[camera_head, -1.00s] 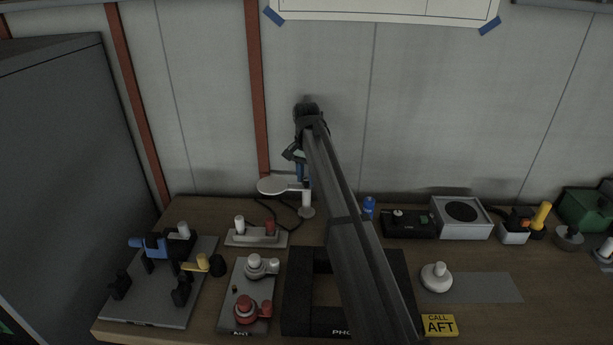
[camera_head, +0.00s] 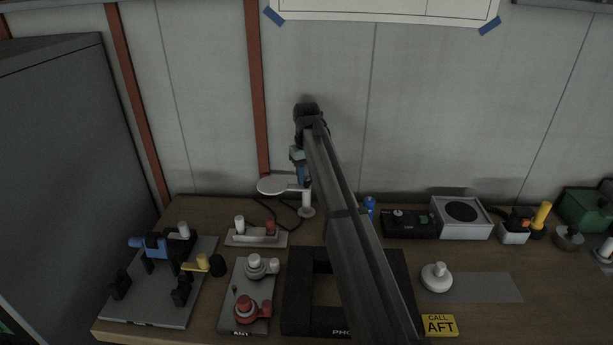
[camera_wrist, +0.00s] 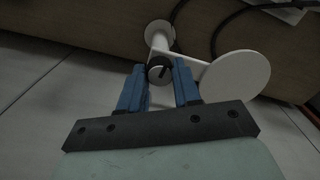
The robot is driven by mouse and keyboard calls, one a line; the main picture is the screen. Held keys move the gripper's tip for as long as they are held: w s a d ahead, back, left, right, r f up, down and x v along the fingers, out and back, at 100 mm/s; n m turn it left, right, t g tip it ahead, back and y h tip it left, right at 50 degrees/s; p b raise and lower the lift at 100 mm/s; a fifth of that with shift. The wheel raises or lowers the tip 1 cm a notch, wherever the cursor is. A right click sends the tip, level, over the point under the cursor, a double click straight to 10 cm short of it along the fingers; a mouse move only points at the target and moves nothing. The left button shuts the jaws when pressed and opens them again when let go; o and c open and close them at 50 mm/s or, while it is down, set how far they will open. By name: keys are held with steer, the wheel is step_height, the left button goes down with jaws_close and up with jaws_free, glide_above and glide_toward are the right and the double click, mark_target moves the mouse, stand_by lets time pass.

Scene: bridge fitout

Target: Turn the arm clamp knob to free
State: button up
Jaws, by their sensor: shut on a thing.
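The arm clamp knob (camera_wrist: 159,73) is a small dark round cap with a pale slanting mark on its face. It sits on the white stand (camera_head: 306,200), where the white arm with a round disc (camera_head: 271,186) branches off. The disc also shows in the wrist view (camera_wrist: 236,80), to the right of the knob. My gripper (camera_wrist: 160,80) has its blue fingers on both sides of the knob and is shut on it. In the head view my gripper (camera_head: 302,178) points down at the stand's top; the knob is hidden there.
A block with white and red knobs (camera_head: 256,238) stands to the left, and a blue bottle (camera_head: 369,207) to the right. A black frame (camera_head: 298,290) lies in front. The panelled wall is close behind.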

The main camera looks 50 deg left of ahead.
mark_target(307, 178)
steer(key=shift+n, duration=0.6)
steer(key=o, duration=1.1)
steer(key=shift+c, duration=0.2)
step_height(307, 178, up, 14)
steer(key=shift+f, duration=0.1)
stand_by(0.4)
